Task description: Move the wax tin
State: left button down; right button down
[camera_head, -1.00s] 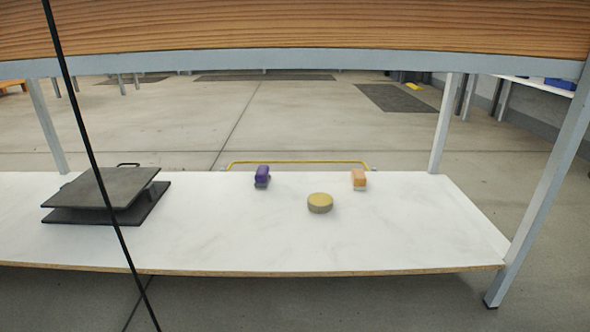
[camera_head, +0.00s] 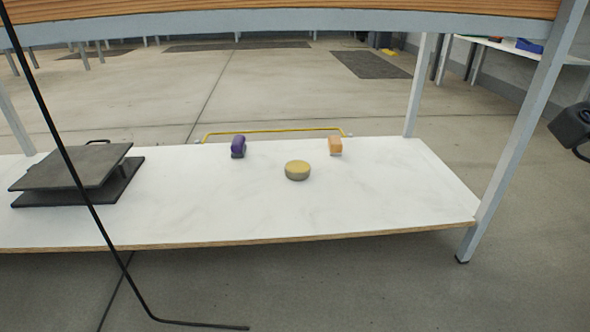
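The wax tin (camera_head: 297,171) is a low round tin with a yellowish top and a darker side. It sits flat on the white lower shelf (camera_head: 330,209) of a bench, right of the shelf's middle. Nothing touches it. A dark part of what looks like my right gripper (camera_head: 573,129) shows at the right edge, cut off by the frame, well to the right of the tin and beyond the bench leg. Its fingers cannot be made out clearly. My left gripper is not in view.
A purple-handled item (camera_head: 238,147) and an orange-handled item (camera_head: 335,146) stand behind the tin on either side. A dark two-plate press (camera_head: 75,168) is at left. The wooden bench top (camera_head: 300,6) overhangs the shelf, with a leg (camera_head: 523,130) at right. The shelf's front is clear.

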aim_at(297, 170)
jog(key=i+l+u, duration=0.25)
jog(key=i, duration=0.25)
jog(key=i+l+u, duration=0.3)
jog(key=i+l, duration=0.1)
jog(key=i, duration=0.05)
